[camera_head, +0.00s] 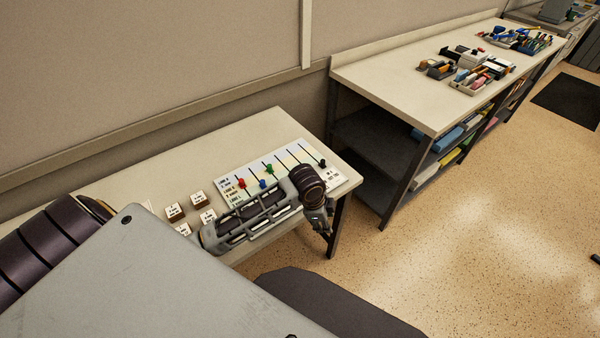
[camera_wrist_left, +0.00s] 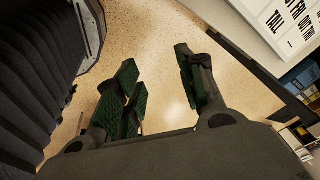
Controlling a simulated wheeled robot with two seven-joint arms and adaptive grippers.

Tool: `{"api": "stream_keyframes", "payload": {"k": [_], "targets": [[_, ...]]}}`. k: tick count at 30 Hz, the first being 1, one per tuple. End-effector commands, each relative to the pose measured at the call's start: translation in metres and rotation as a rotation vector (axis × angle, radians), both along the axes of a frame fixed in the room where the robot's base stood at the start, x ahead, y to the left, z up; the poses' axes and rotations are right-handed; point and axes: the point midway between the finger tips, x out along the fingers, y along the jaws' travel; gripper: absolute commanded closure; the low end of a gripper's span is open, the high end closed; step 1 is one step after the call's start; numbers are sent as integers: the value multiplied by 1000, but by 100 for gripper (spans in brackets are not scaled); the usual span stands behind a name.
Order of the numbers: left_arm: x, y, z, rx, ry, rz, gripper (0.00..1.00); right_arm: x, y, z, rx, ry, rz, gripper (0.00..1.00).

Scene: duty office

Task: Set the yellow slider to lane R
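The slider board (camera_head: 231,167) lies on a pale side table. It has dark slots, a red knob (camera_head: 242,184), a blue knob (camera_head: 262,184), a green knob (camera_head: 270,168) and a black knob (camera_head: 322,163). I cannot make out a yellow slider; my left arm covers the board's front part. My left gripper (camera_head: 319,220) hangs just beyond the table's front edge, right of the board's middle. In the left wrist view the left gripper (camera_wrist_left: 160,72) is open and empty above the floor. A printed board corner (camera_wrist_left: 282,22) shows there at top right.
Several small labelled blocks (camera_head: 174,212) stand left of the board, beside my arm. A long workbench (camera_head: 395,84) with trays of parts (camera_head: 470,78) and shelves stands to the right. A wall runs behind the table. The floor (camera_head: 480,240) at front right is clear.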

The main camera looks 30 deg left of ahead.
Motion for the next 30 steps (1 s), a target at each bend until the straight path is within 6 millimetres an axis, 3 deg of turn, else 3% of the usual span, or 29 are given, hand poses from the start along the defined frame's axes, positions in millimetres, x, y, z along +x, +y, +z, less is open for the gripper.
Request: {"api": "stream_keyframes", "payload": {"k": [14,30], "targets": [[42,32,32,126,9,-381,61,0,0,0,0,1,0,60],[81,101,85,240,63,-713,61,0,0,0,0,1,0,60]]}}
